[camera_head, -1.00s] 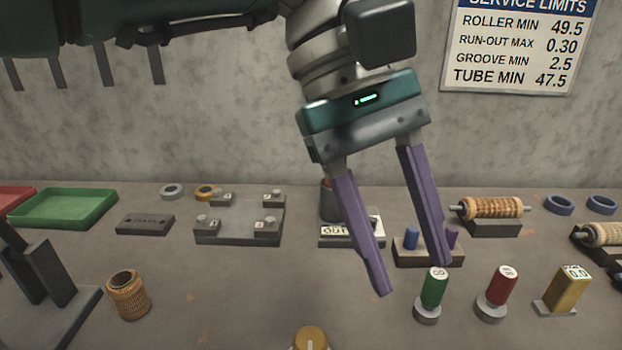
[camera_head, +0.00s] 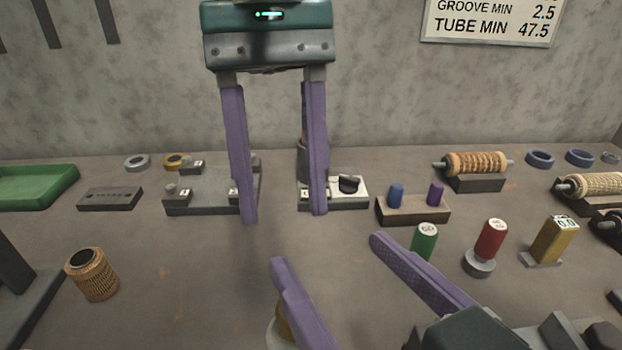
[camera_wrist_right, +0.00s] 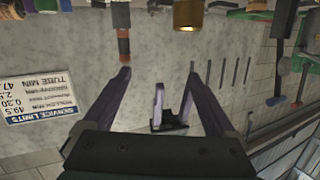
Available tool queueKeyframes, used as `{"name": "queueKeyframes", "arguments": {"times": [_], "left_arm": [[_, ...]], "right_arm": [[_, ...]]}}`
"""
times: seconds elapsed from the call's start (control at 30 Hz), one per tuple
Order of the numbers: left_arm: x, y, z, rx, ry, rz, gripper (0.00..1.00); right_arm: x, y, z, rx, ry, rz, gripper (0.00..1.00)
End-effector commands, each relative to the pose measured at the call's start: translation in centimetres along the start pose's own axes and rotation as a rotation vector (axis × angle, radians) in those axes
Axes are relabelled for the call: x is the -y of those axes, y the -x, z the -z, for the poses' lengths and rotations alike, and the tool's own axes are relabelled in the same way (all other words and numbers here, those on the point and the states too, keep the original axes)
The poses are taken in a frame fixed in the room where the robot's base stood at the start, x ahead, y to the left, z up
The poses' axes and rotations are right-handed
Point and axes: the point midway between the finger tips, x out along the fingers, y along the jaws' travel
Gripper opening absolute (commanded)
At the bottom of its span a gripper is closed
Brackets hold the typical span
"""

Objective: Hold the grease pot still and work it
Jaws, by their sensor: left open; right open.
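The yellow-topped pot (camera_head: 282,322), which I take to be the grease pot, stands at the near edge of view on a pale base. A right finger hides much of it in the head view. A brass cylinder (camera_wrist_right: 187,14), likely the same pot, shows at the top of the right wrist view. My left gripper (camera_head: 284,217) is open and empty, fingers pointing down beyond the pot, in front of the back row. My right gripper (camera_head: 328,250) is open, coming in from the bottom right, with its left finger across the pot in view. I cannot tell whether it touches.
A green cylinder (camera_head: 425,240), a red cylinder (camera_head: 490,238) and a gold block (camera_head: 552,240) stand right. A wound spool (camera_head: 92,275) stands left. Behind are a grey fixture plate (camera_head: 205,205), a block with blue and purple pegs (camera_head: 412,213) and a green tray (camera_head: 35,188).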

Motion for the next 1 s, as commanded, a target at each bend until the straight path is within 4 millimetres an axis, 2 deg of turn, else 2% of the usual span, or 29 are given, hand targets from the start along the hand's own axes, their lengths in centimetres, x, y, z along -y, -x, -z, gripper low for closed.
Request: {"name": "queueKeyframes", "arguments": {"times": [0.03, 0.1, 0.2, 0.3, 0.47, 0.8, 1.0], "left_arm": [[0.0, 0.0, 0.0, 0.0, 0.0, 0.0, 0.5], [0.0, 0.0, 0.0, 0.0, 0.0, 0.0, 0.5], [0.0, 0.0, 0.0, 0.0, 0.0, 0.0, 0.5], [0.0, 0.0, 0.0, 0.0, 0.0, -0.001, 0.5], [0.0, 0.0, 0.0, 0.0, 0.0, -0.001, 0.5], [0.0, 0.0, 0.0, 0.0, 0.0, -0.001, 0.5], [0.0, 0.0, 0.0, 0.0, 0.0, -0.001, 0.5]], "right_arm": [[0.9, 0.5, -2.8, 0.051, 0.035, 0.032, 0.98], [1.3, 1.1, -5.3, 0.112, 0.074, 0.048, 1.0], [1.6, 1.8, -7.8, 0.172, 0.111, 0.064, 1.0], [1.7, 2.1, -9.0, 0.201, 0.131, 0.071, 1.0], [1.8, 0.6, -9.6, 0.207, 0.136, 0.073, 1.0], [2.1, -5.3, -10.8, 0.207, 0.136, 0.072, 1.0], [2.2, -7.0, -11.2, 0.208, 0.136, 0.072, 1.0]]}}
